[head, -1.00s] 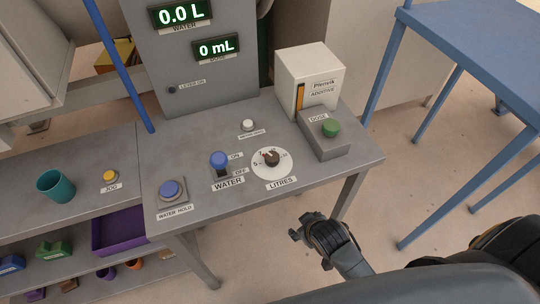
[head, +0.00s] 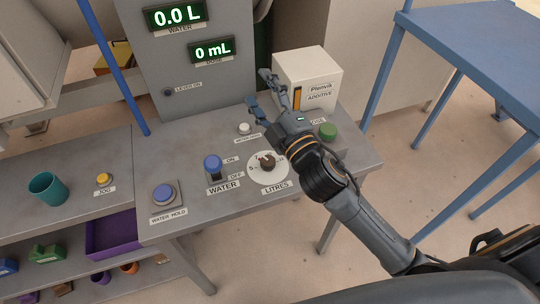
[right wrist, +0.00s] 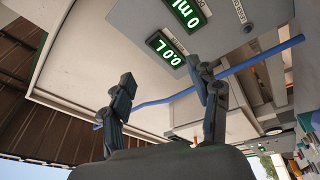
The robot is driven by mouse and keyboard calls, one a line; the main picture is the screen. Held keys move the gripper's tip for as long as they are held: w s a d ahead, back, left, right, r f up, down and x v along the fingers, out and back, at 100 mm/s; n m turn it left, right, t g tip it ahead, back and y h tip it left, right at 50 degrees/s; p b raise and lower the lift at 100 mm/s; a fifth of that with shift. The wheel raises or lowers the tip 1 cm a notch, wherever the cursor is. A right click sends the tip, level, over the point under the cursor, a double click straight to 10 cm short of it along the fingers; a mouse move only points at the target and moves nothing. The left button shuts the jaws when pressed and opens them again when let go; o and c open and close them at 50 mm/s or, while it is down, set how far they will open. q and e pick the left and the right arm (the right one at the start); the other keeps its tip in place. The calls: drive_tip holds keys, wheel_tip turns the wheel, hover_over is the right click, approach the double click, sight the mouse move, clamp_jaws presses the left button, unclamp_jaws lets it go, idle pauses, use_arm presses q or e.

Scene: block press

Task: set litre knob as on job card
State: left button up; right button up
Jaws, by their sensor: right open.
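The litre knob (head: 267,162) is a dark knob on a white round dial (head: 254,176) with numbers, above the LITRES label on the grey console. My right gripper (head: 264,88) is open and empty. It is raised over the back of the console, beyond the knob and in front of the white additive box. In the right wrist view its two fingers (right wrist: 163,88) are spread, with the displays beyond them. My right forearm passes just right of the dial. The job card cannot be made out in these frames. My left gripper is not in view.
The blue WATER lever (head: 213,163) and WATER HOLD button (head: 163,194) are left of the dial. A white button (head: 244,128) and green DOSE button (head: 328,131) are near my right arm. The displays (head: 174,17) read 0.0 L and 0 mL. A teal cup (head: 47,188) stands left.

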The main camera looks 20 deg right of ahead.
drive_tip(key=s+a+r+n+g+y, duration=0.1)
drive_tip(key=a+r+n+g+y, duration=0.45)
drive_tip(key=n, duration=0.65)
drive_tip(key=s+a+r+n+g+y, duration=0.2)
drive_tip(key=a+n+g+y, duration=0.2)
drive_tip(key=a+n+y, duration=0.45)
drive_tip(key=n+g+h, duration=1)
drive_tip(key=n+h, duration=0.4)
drive_tip(key=n, duration=0.3)
approach(268, 160)
drive_tip(key=p+x, duration=0.3)
drive_tip(key=x, duration=0.4)
drive_tip(key=shift+a+f, duration=0.3)
drive_tip(key=shift+f, duration=0.45)
